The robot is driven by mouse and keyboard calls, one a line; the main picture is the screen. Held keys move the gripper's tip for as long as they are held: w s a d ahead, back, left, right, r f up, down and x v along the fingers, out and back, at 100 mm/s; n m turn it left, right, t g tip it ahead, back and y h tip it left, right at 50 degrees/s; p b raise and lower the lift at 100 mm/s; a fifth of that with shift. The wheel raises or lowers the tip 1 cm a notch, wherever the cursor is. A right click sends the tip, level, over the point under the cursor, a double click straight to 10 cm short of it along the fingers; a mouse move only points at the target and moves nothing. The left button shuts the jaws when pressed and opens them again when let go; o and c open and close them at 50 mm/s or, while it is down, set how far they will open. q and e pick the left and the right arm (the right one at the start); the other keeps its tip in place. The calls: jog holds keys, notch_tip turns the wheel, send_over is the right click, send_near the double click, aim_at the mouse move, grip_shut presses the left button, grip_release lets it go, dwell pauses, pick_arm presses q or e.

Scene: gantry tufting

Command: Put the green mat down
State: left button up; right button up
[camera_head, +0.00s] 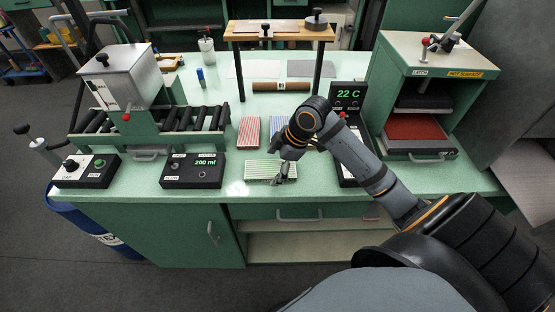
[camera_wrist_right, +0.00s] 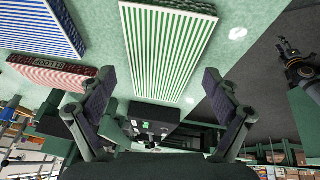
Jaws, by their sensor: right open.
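The green mat (camera_head: 265,171), green-and-white striped, lies flat on the pale green worktop near its front edge. My right gripper (camera_head: 282,177) is at the right part of the mat in the head view. In the wrist view its two fingers (camera_wrist_right: 158,78) are spread wide, with nothing held between them. My left arm is outside the head view; what looks like its gripper (camera_wrist_right: 285,47) shows small at the right of the wrist view, its jaws unclear.
A red mat (camera_head: 249,132) and a blue mat (camera_head: 277,126) lie behind the green mat. A 200 ml control box (camera_head: 193,171) stands to the left and a 22 C box (camera_head: 348,96) to the right. A wooden-topped stand (camera_head: 278,32) rises behind.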

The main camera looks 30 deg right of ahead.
jog(key=p+v, duration=0.1)
jog(key=v, duration=0.6)
jog(key=shift+s+d+r, duration=0.15)
jog(key=shift+d+r, duration=0.1)
jog(key=p+v, duration=0.4)
jog(key=p, duration=0.4)
jog(key=shift+a+r, duration=0.1)
jog(key=shift+r, duration=0.1)
